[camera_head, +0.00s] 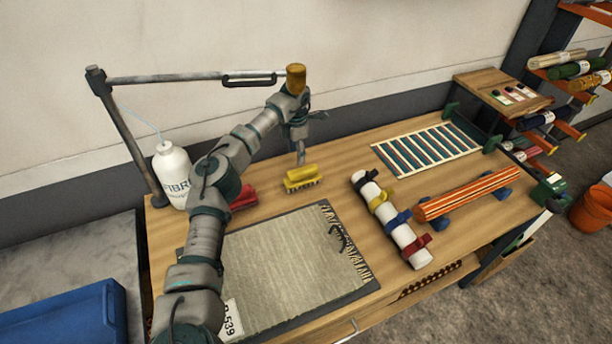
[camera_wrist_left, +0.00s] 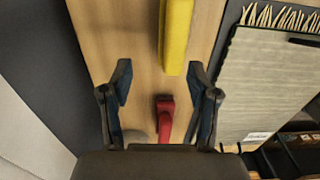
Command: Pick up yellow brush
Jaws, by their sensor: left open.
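The yellow brush (camera_head: 301,177) lies on the wooden table, behind the rug sample and near the wall side. In the left wrist view the yellow brush (camera_wrist_left: 176,36) lies ahead of the fingertips, at the top of the picture. My left gripper (camera_head: 301,160) is just above the yellow brush in the head view. In the left wrist view my left gripper (camera_wrist_left: 158,80) is open, its two fingers apart with nothing held between them. A red brush (camera_head: 244,197) lies left of the yellow one, partly hidden by my arm; it shows between the fingers (camera_wrist_left: 165,115). My right gripper is not in view.
A grey rug piece (camera_head: 285,260) with fringe lies in front of the brushes. A white bottle (camera_head: 173,172) stands at the left by a metal post. A strapped white roll (camera_head: 390,222) and an orange striped roll (camera_head: 467,194) lie to the right.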

